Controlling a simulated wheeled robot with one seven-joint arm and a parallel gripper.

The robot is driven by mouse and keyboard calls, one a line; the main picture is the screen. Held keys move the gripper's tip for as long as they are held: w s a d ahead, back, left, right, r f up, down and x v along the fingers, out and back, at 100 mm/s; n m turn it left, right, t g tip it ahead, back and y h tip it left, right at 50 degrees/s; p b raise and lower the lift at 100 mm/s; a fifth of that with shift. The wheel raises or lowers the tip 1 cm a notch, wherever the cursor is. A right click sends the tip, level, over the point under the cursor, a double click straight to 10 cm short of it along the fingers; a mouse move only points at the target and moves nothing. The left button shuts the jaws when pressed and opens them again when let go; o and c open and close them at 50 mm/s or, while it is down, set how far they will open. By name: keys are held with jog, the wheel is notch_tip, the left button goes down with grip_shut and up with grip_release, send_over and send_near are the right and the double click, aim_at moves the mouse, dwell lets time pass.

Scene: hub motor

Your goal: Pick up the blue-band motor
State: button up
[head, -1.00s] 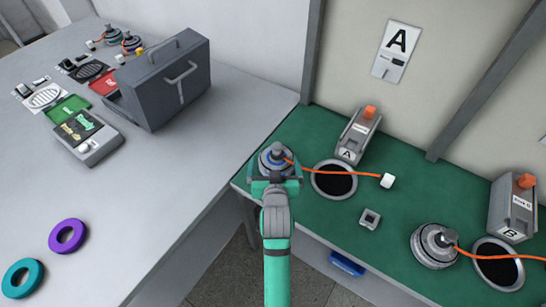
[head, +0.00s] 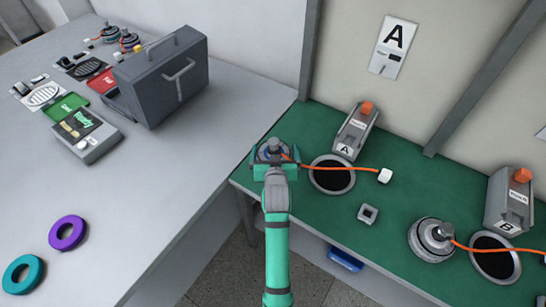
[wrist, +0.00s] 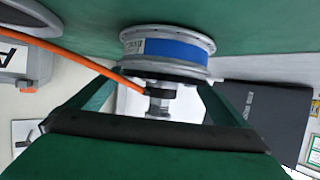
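The blue-band motor (head: 273,149) stands at the left end of the green bench (head: 385,215), partly hidden by my gripper in the head view. In the wrist view the blue-band motor (wrist: 167,50) shows a silver body with a blue band, its threaded shaft toward me, and an orange cable leading left. My gripper (head: 274,165) is at the motor in the head view. In the wrist view my gripper (wrist: 160,92) has its fingers spread on either side of the shaft, with gaps visible; the body is beyond the tips.
A round dark opening (head: 332,177) and fixture A (head: 355,132) are just right of the motor. The orange cable ends in a white plug (head: 385,175). Another motor (head: 431,240) stands farther right. A grey toolbox (head: 165,82) is on the left table.

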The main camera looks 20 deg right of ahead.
jog(key=shift+s+d, duration=0.1)
jog(key=c, duration=1.5)
jog(key=shift+r, duration=0.2)
jog(key=shift+c, duration=0.5)
jog(key=shift+r, duration=0.1)
